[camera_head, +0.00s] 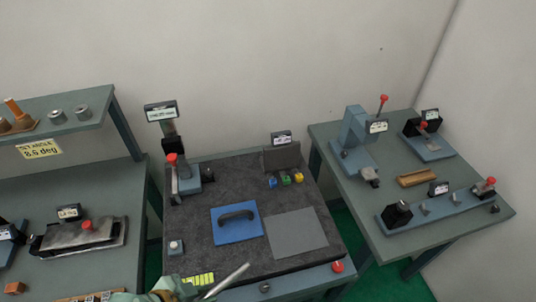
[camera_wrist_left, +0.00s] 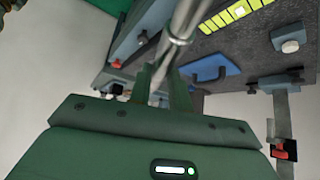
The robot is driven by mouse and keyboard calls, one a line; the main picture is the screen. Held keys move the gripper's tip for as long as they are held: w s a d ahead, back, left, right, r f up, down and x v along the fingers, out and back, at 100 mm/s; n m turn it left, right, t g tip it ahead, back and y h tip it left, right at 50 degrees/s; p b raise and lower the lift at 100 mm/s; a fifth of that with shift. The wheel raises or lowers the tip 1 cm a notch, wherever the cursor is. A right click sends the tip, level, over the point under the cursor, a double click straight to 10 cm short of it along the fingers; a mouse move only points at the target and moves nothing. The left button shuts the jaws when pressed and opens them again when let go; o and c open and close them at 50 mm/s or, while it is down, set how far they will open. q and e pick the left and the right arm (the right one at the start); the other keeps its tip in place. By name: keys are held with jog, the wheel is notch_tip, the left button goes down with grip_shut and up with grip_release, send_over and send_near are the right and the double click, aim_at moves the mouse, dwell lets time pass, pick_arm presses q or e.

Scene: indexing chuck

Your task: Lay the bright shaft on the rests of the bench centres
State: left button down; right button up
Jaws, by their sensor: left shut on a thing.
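The bright shaft (camera_head: 228,280) is a thin silvery rod at the bottom of the head view, tilted up to the right over the front edge of the middle bench. My left gripper (camera_head: 190,290) is shut on it near its lower end. In the left wrist view the shaft (camera_wrist_left: 185,30) runs up out of the green jaws (camera_wrist_left: 163,85) and has a collar on it. The bench centres (camera_head: 440,208) are a long blue bed on the right table, well away from the shaft. Small rests (camera_head: 425,208) stand on the bed between a black headstock (camera_head: 398,212) and a red-knobbed end (camera_head: 485,188). My right gripper is out of view.
The middle bench has a dark mat with a blue plate (camera_head: 237,224), a grey sheet (camera_head: 297,232) and a red-handled fixture (camera_head: 182,178). A wooden block (camera_head: 417,178) lies behind the bench centres. A gap with green floor separates the middle bench and right table.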

pick_arm(q)
jog(key=w+a+r+n+t+y+b, duration=0.1)
jog(key=w+a+r+n+y+b, duration=0.1)
jog(key=w+r+n+b, duration=0.2)
jog(key=w+a+r+n+t+y+b, duration=0.1)
jog(key=w+a+r+n+y+b, duration=0.2)
jog(key=w+b, duration=0.8)
jog(key=w+r+n, duration=0.2)
jog(key=w+r, duration=0.1)
jog(key=r, duration=0.1)
jog(key=shift+w+n+t+y, duration=0.3)
jog(key=shift+w+t, duration=0.1)
jog(key=shift+a+f, duration=0.1)
